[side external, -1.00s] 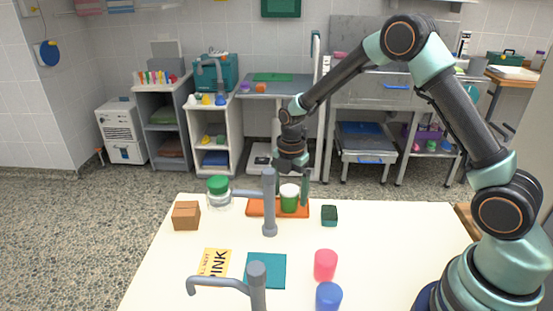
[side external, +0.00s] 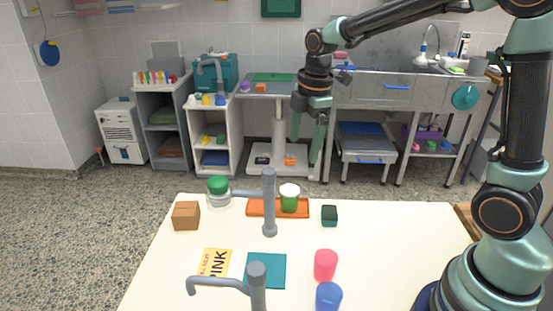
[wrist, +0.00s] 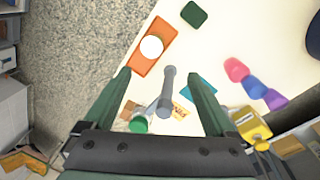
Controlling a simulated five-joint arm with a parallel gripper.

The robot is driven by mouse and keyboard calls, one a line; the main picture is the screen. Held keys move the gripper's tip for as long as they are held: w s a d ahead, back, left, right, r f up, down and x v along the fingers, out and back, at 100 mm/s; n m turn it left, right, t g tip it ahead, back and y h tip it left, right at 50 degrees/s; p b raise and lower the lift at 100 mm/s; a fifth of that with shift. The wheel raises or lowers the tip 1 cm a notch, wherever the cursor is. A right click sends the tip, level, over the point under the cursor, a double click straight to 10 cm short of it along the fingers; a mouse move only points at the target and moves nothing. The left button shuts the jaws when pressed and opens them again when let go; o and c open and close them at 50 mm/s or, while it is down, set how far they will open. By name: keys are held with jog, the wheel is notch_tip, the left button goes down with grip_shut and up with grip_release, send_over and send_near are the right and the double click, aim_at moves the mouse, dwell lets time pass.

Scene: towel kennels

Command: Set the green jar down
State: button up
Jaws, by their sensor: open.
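The green jar (side external: 289,201) with a white lid stands upright on the orange tray (side external: 262,208) at the back of the cream table. In the wrist view its white lid (wrist: 152,47) shows from above, on the orange tray (wrist: 141,65). My gripper (side external: 305,160) is open and empty, raised above and behind the jar, apart from it. In the wrist view the two green fingers (wrist: 162,84) are spread wide with nothing held between them.
A clear jar with a green lid (side external: 218,190) and a brown box (side external: 186,215) stand left of the tray. A dark green block (side external: 329,215) is right. Grey taps (side external: 269,205) rise in front. Pink (side external: 325,264) and blue (side external: 328,296) cups stand nearer. The table's right middle is clear.

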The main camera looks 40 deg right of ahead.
jog(key=s+r+m+t, duration=0.2)
jog(key=s+m, duration=0.4)
jog(key=m, duration=0.1)
jog(key=s+r+m+t, duration=0.2)
jog(key=s+m, duration=0.5)
jog(key=m, duration=0.1)
jog(key=shift+a+r, duration=0.25)
jog(key=shift+r, duration=0.1)
dwell(0.4)
